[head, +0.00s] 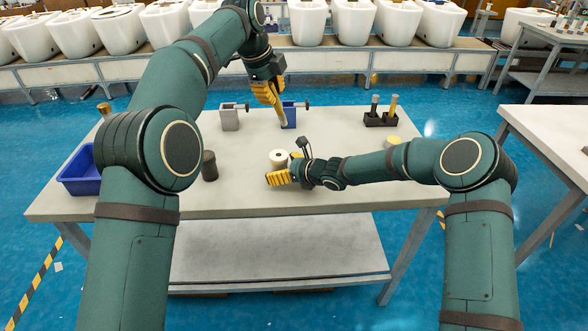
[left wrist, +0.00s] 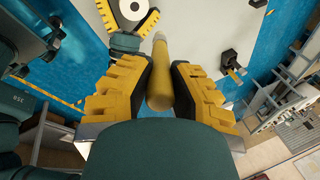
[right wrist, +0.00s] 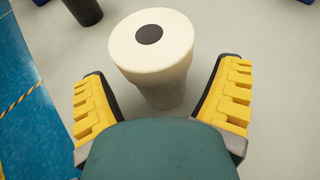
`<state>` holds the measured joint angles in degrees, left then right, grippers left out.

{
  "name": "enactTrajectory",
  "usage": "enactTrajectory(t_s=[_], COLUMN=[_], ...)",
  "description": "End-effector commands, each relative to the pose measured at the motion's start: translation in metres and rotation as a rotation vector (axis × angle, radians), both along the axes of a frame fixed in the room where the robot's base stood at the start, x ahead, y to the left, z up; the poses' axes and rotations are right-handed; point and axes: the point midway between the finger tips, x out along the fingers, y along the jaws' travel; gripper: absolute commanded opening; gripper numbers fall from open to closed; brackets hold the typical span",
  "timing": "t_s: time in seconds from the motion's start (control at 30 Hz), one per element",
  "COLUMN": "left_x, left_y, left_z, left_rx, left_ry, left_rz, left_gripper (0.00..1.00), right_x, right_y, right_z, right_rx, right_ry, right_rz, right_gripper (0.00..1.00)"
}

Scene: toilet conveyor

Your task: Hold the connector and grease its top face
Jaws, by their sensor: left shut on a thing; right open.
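The connector (head: 279,157) is a cream-white, round-topped piece standing upright on the table. In the right wrist view, the connector (right wrist: 155,65) has a flared head with a dark round centre and a narrower lower body. My right gripper (head: 284,168) is open, with its yellow fingers on either side of the connector and gaps visible. My left gripper (head: 270,92) is shut on a yellow-handled brush (left wrist: 162,85), whose pale tip points down toward the table behind the connector. The brush (head: 282,115) is apart from the connector.
A grey vise (head: 230,118) and a blue vise (head: 289,116) stand at the back. A black holder (head: 381,120) carries two upright tools at right. A dark cylinder (head: 209,166) and a blue bin (head: 80,172) are at left. A yellow round item (head: 393,140) is near my right arm.

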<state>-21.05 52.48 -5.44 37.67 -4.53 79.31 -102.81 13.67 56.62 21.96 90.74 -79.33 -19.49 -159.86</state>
Motion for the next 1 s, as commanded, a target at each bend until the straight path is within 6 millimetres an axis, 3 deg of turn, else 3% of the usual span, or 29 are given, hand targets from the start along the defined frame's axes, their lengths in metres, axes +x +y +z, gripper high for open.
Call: enactTrajectory(t_s=[0.2,0.6,0.83,0.97,1.0], left_x=[0.0,0.0,0.0,0.0,0.0], left_y=[0.0,0.0,0.0,0.0,0.0], left_z=[0.0,0.0,0.0,0.0,0.0], left_rx=[0.0,0.0,0.0,0.0,0.0], left_ry=[0.0,0.0,0.0,0.0,0.0], left_rz=[0.0,0.0,0.0,0.0,0.0], left_gripper=[0.0,0.0,0.0,0.0,0.0], right_x=[0.014,0.016,0.016,0.016,0.016], right_y=[0.016,0.019,0.019,0.019,0.019], right_z=[-0.008,-0.01,-0.01,-0.01,-0.01], right_rx=[0.001,0.0,0.0,0.0,0.0], right_ry=[-0.001,0.0,0.0,0.0,0.0], right_rz=[0.0,-0.001,-0.001,-0.001,-0.001], right_gripper=[0.89,0.88,0.07,0.06,0.41])
